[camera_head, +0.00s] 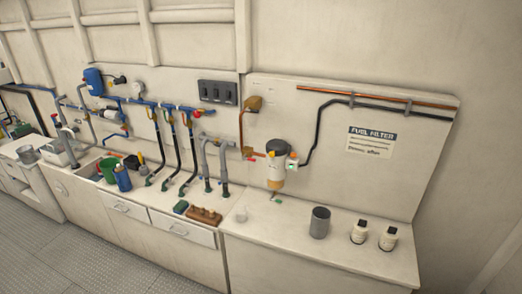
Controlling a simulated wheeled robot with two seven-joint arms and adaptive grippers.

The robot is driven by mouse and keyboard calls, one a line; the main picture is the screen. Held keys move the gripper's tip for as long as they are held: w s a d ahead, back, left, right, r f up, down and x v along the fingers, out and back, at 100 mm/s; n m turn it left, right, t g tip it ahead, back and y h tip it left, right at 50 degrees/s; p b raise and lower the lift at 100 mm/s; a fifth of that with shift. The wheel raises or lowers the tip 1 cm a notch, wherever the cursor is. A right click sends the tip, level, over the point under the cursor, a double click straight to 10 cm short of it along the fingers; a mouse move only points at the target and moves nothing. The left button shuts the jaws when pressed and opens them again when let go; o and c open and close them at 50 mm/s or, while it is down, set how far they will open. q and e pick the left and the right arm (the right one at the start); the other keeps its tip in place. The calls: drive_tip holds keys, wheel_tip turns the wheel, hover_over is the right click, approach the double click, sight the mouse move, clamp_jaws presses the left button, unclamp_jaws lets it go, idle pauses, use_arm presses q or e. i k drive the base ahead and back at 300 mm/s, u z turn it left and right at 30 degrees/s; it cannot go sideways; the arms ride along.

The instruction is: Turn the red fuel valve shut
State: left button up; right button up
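A small red handle (255,158) shows beside a brass fitting (247,151) at the foot of the copper pipe, just left of the fuel filter. It looks like the red fuel valve, but it is too small to tell how its handle is turned. The fuel filter (276,166), with a grey top and a clear amber bowl, hangs on the back panel. A "FUEL FILTER" sign (370,142) is to its right. Neither of my grippers is in view.
Another red knob (197,114) ends the blue pipe manifold. The floor in front is clear.

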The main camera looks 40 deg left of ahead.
sight(252, 159)
drive_tip(key=u, duration=0.5)
drive_tip(key=i, duration=1.25)
drive_tip(key=u, duration=0.95)
